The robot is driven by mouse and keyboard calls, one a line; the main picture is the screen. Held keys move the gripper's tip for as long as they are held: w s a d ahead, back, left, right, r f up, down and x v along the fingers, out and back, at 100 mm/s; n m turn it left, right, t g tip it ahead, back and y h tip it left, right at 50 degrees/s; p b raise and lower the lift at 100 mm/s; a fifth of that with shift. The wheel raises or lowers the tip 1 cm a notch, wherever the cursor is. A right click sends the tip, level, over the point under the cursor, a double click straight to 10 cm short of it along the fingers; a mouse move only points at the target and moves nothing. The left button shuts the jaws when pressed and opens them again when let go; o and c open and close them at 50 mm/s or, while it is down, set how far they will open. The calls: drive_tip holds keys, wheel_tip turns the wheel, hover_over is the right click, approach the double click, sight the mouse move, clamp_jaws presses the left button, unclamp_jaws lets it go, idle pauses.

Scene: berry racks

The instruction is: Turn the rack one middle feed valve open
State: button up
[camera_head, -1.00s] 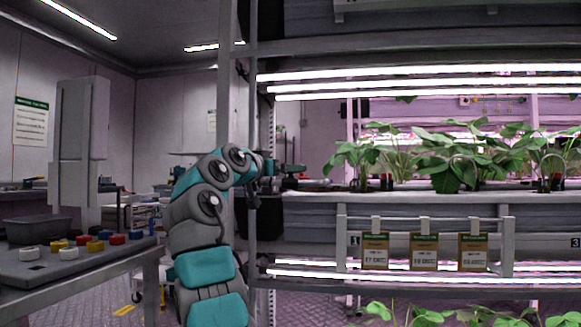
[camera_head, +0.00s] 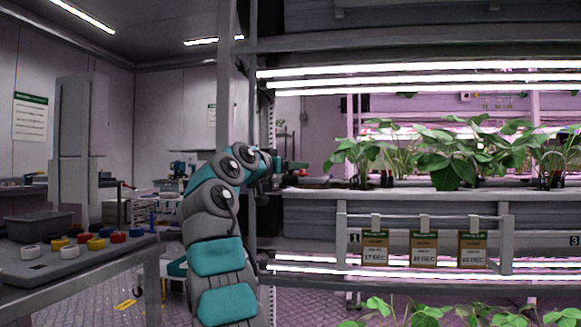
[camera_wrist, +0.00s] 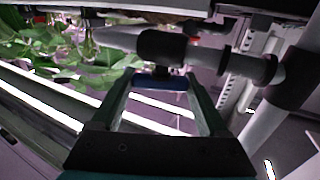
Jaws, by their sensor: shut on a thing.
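The feed valve shows in the wrist view as a dark valve body (camera_wrist: 166,47) on a grey pipe, with a blue lever handle (camera_wrist: 160,84) below it. My gripper (camera_wrist: 160,80) has one finger at each end of the blue handle and is shut on it. The handle lies crosswise between the fingers in this view. In the head view my gripper (camera_head: 292,165) is beside the left upright of the rack, at the height of the middle shelf. The valve cannot be made out there.
A pipe joint (camera_wrist: 248,68) and a thick grey post (camera_wrist: 285,100) stand close on the right in the wrist view. Leafy plants (camera_head: 455,150) fill the middle shelf (camera_head: 420,198). Hanging cards (camera_head: 424,249) are below. A bench (camera_head: 80,270) with coloured caps stands at left.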

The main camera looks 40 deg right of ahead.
drive_tip(key=shift+c, duration=1.4)
drive_tip(key=shift+f+n+t+y+b, duration=0.3)
drive_tip(key=shift+n+t+b, duration=0.2)
drive_tip(key=shift+t+b, duration=0.55)
drive_tip(key=shift+r+n+t+y+b, duration=0.3)
drive_tip(key=shift+n+t+y+b, duration=0.4)
drive_tip(key=shift+n+t+b, duration=0.4)
drive_tip(key=shift+n+t+y, duration=0.6)
drive_tip(key=shift+t+y, duration=0.1)
drive_tip(key=shift+t, duration=0.15)
drive_tip(key=o, duration=1.2)
drive_tip(key=shift+o, duration=0.2)
